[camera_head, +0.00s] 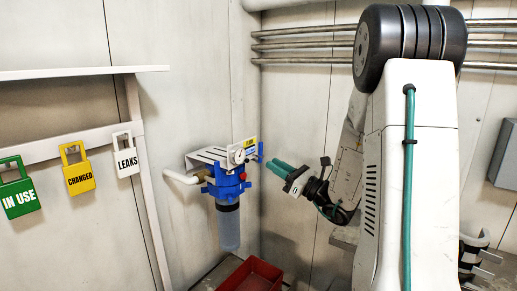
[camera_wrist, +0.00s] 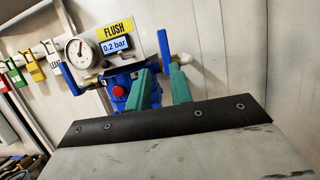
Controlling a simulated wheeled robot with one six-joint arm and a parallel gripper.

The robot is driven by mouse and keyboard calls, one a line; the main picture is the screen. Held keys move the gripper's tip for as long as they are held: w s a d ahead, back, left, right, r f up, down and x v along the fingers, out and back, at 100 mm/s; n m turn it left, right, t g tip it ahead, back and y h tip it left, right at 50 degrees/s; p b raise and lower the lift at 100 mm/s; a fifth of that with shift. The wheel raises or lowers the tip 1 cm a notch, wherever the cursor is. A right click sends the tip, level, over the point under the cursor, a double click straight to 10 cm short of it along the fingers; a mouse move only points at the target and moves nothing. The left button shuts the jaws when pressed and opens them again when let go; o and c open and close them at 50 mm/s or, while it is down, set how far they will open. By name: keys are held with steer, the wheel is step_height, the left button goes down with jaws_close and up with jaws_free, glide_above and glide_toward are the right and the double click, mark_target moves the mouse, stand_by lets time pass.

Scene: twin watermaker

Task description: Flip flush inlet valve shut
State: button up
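A blue filter housing (camera_head: 228,187) with a clear bowl hangs on the wall. In the wrist view, a blue lever (camera_wrist: 164,48) stands nearly upright at the right of the housing top, just beyond my fingertips. Another blue lever (camera_wrist: 69,77) leans at the left. The head view shows a blue handle (camera_head: 261,152) at the housing's right side. No label names the inlet valve. My gripper (camera_head: 272,164) is right of the housing; its teal fingers (camera_wrist: 160,72) are apart with nothing between them. They partly hide the housing and the right lever's base.
A round gauge (camera_wrist: 79,50), a yellow FLUSH sign and a 0.2 bar display (camera_wrist: 116,46) sit above the housing. A red bin (camera_head: 250,275) stands below. Coloured tags hang on a rail (camera_head: 70,145) at the left. Pipes (camera_head: 305,45) run along the back wall.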

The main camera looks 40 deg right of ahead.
mark_target(262, 148)
steer(key=shift+m+t, duration=0.3)
steer(key=shift+t, duration=0.2)
steer(key=x, duration=0.5)
steer(key=d+r+x, duration=0.1)
steer(key=x, duration=0.2)
steer(key=shift+s+r, duration=0.1)
steer(key=shift+h, duration=0.3)
jaws_close()
